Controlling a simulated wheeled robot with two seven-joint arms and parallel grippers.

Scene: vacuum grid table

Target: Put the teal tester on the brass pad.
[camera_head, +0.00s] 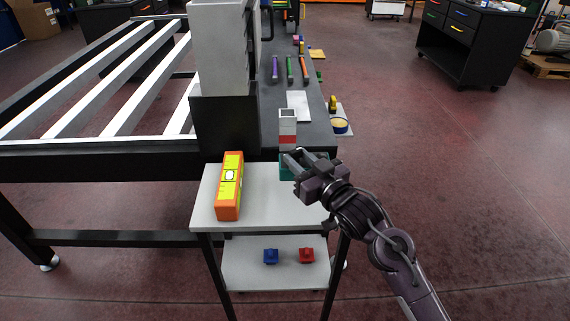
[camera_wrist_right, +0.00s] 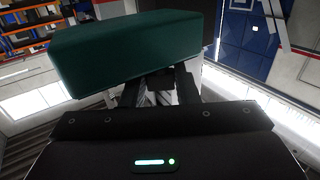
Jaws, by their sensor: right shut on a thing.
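The teal tester (camera_wrist_right: 130,45) is a dark teal box. It fills the upper part of the right wrist view, across the fingers of my right gripper (camera_wrist_right: 160,88). In the head view my right gripper (camera_head: 298,161) is shut on the tester (camera_head: 287,173), which it partly covers, over the back right of a small white-topped stand. My left gripper is not in view.
An orange and yellow level (camera_head: 229,186) stands on the white stand (camera_head: 265,213). Blue (camera_head: 270,256) and red (camera_head: 306,256) blocks lie on its lower shelf. A grey and red block (camera_head: 288,128) stands behind the tester. Coloured tools lie farther along the bench.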

